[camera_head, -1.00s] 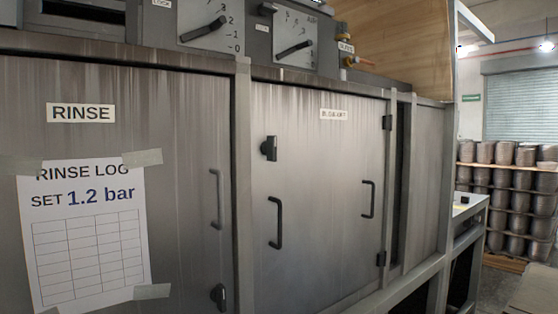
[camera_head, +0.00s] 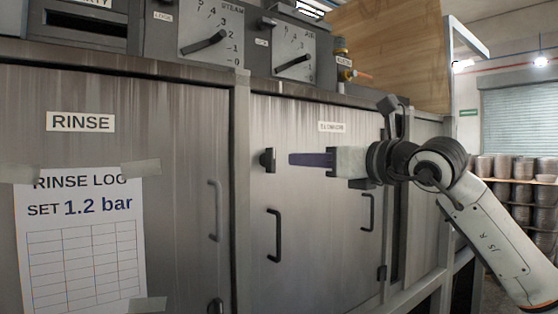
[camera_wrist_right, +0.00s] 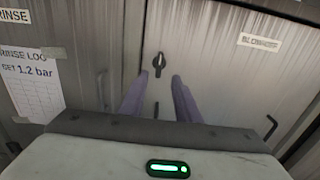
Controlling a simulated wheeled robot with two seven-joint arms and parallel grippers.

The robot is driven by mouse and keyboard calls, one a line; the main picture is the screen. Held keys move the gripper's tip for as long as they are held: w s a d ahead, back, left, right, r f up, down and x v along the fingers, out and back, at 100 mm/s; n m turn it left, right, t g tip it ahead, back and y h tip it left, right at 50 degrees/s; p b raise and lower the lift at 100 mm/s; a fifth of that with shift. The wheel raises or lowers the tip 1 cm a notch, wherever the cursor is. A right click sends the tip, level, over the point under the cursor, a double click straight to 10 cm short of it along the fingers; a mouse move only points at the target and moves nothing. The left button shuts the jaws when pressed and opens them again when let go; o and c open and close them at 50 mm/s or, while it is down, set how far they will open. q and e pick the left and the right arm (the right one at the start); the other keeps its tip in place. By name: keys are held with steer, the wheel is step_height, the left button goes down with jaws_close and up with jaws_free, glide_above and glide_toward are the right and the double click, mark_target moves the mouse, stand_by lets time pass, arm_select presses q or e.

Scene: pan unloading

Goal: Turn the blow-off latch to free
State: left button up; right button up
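The blow-off latch (camera_head: 268,160) is a small black knob at the left edge of the blow-off door (camera_head: 300,230). It also shows in the right wrist view (camera_wrist_right: 159,64), upright, just beyond and between my fingertips. My right gripper (camera_head: 292,159) reaches in from the right, its purple fingers pointing left at the latch. In the right wrist view its two fingers (camera_wrist_right: 157,82) are apart with nothing between them. A gap remains between the fingertips and the latch. My left gripper is not in either view.
The blow-off door has two black handles (camera_head: 273,236) below the latch. The rinse door (camera_head: 180,130) on the left carries a taped paper log (camera_head: 80,240). Dials (camera_head: 212,40) sit on the panel above. Racks of metal pans (camera_head: 520,190) stand far right.

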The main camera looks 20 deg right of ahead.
mark_target(274, 158)
steer(key=p+x, duration=0.2)
steer(key=x, duration=0.8)
steer(key=shift+a+p, duration=0.1)
steer(key=shift+p, duration=0.3)
steer(key=shift+c, duration=0.5)
jaws_close()
